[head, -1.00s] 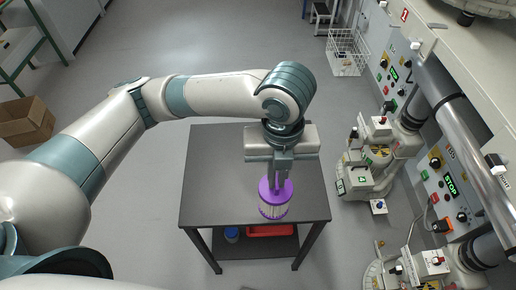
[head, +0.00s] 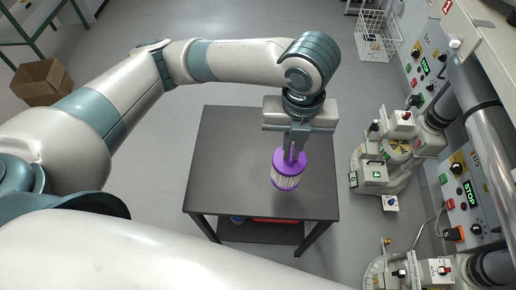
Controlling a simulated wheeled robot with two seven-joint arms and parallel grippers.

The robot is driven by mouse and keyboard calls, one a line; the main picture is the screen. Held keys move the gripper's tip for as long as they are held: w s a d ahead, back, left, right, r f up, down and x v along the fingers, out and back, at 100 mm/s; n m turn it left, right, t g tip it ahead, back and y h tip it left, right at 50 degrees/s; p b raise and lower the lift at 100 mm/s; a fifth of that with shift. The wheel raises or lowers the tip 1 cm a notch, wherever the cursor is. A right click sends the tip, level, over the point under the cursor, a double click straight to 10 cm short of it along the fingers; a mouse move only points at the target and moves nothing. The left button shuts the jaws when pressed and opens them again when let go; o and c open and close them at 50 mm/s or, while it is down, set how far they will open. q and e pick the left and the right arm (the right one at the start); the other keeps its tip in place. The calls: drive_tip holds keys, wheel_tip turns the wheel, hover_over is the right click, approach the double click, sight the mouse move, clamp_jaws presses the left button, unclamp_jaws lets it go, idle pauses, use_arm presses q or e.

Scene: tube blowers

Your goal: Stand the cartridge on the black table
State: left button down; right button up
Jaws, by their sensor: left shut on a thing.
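The cartridge (head: 286,179) has a purple top and a pale ribbed body. It is upright over the right front part of the black table (head: 225,165). My left gripper (head: 291,155) points down and is shut on the purple top of the cartridge. I cannot tell whether the cartridge's base touches the tabletop. My right gripper is not in view.
The rest of the tabletop is bare. A lower shelf holds a red tray (head: 275,220), partly hidden. White tube blower machines (head: 372,170) stand on the floor to the right, beside a control panel (head: 460,190). A wire basket (head: 375,45) and a cardboard box (head: 42,82) stand farther back.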

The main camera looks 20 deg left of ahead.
use_arm(q)
drive_tip(key=w+a+f+p, duration=0.3)
drive_tip(key=a+f, duration=0.3)
drive_tip(key=a, duration=0.4)
drive_tip(key=shift+a+f, duration=0.25)
drive_tip(key=shift+w, duration=0.1)
wheel_tip(320, 180, down, 4)
drive_tip(key=shift+p, duration=0.85)
drive_tip(key=shift+f, duration=0.15)
drive_tip(key=c, duration=1.9)
unclamp_jaws()
